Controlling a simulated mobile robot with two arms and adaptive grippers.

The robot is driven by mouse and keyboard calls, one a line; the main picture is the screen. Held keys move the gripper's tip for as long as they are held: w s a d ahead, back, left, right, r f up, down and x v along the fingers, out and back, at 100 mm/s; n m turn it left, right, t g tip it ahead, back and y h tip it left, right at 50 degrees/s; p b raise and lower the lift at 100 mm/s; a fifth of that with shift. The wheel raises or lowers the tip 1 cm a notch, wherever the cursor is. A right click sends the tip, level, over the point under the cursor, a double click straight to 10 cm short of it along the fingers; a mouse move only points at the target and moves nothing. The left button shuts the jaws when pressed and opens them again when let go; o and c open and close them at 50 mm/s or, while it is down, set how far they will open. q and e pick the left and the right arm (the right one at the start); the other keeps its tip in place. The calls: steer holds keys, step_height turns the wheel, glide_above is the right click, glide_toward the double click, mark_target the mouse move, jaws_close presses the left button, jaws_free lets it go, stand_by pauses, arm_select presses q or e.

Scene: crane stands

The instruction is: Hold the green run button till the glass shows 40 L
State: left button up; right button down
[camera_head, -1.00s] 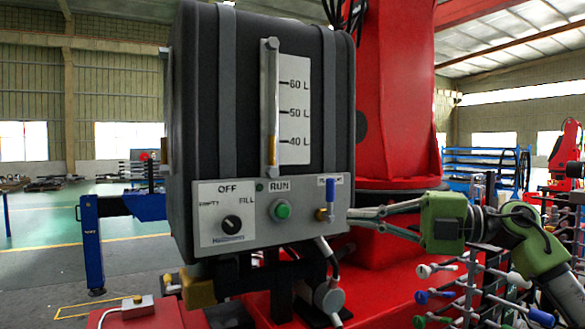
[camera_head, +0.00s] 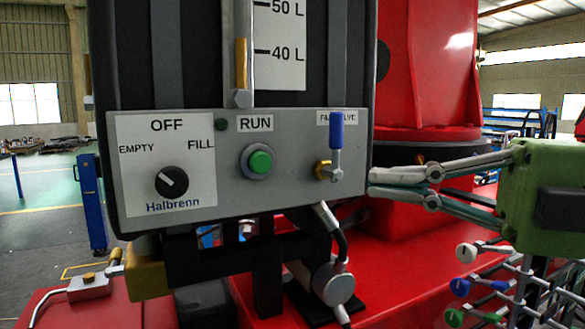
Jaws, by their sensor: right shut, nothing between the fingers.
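The green run button (camera_head: 260,162) sits in a grey ring under the RUN label on the grey panel (camera_head: 290,195). Nothing touches it. The sight glass (camera_head: 242,20) above holds an amber column (camera_head: 240,62). Its top looks level with or slightly above the 40 L mark (camera_head: 262,52). The selector knob (camera_head: 172,182) has its white line toward EMPTY. The fill valve's blue handle (camera_head: 336,130) stands upright. My right gripper (camera_head: 372,184) is shut and empty at the panel's right edge, right of the button. I cannot tell whether it touches the panel. My left gripper is out of view.
The blue handle and brass valve (camera_head: 323,170) stick out between the button and my right gripper. A hose and a round fitting (camera_head: 333,284) hang below the panel. A rack with coloured knobs (camera_head: 500,295) stands at lower right. Space before the panel looks clear.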

steer(key=p, duration=0.5)
glide_toward(253, 166)
steer(key=s+a, duration=0.1)
steer(key=a, duration=0.3)
arm_select(q)
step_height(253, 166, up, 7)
steer(key=p, duration=0.1)
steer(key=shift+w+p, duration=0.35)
steer(key=shift+p, duration=0.05)
arm_select(e)
steer(key=shift+w+a, duration=0.35)
steer(key=shift+w, duration=0.45)
steer(key=shift+w+a, duration=0.35)
steer(key=shift+w, duration=0.5)
